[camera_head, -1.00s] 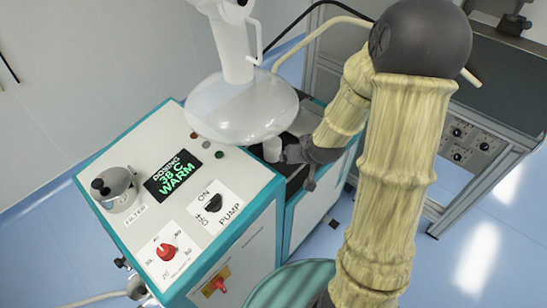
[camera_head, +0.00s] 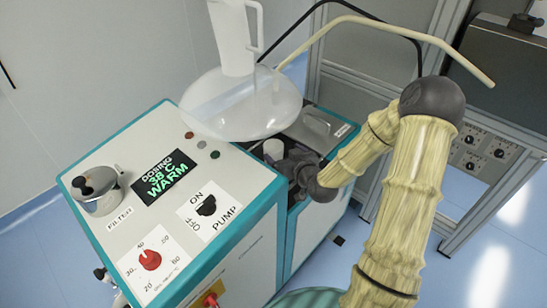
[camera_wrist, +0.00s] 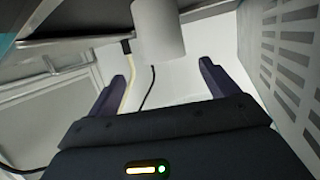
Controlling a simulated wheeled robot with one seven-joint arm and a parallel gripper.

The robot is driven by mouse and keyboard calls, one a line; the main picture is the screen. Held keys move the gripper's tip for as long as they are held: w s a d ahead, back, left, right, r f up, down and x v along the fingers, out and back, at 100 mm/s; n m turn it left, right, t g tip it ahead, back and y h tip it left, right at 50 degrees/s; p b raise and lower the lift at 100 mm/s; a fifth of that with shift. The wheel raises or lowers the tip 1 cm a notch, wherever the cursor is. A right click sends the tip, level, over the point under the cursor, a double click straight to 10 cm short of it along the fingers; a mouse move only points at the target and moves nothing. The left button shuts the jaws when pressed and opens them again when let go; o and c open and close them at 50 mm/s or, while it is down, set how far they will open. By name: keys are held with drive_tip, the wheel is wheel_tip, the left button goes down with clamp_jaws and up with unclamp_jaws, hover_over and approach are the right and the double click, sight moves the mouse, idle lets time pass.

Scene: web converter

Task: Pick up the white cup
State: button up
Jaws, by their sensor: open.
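The white cup (camera_head: 273,149) stands on the dark recessed top of the machine, just below the large clear flask. It also shows in the wrist view (camera_wrist: 158,32), upper middle, beyond my fingertips and roughly centred between them. My gripper (camera_head: 287,160) is right beside the cup in the head view, partly blending with the dark surface. In the wrist view my gripper (camera_wrist: 165,78) is open, its two fingers spread wide with nothing between them. The cup's base is hidden in the head view.
The clear flask (camera_head: 240,105) with a white jug (camera_head: 233,35) hangs close above the cup. The control panel (camera_head: 215,165) lies left, with a metal filter pot (camera_head: 97,190). A metal lid with a handle (camera_head: 318,130) is behind. A grey frame stands right.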

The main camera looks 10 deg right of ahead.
sight(270, 142)
drive_tip(key=shift+x, duration=1)
drive_tip(key=x, duration=0.5)
drive_tip(key=shift+a, duration=0.3)
drive_tip(key=shift+c, duration=0.3)
drive_tip(key=c, duration=1)
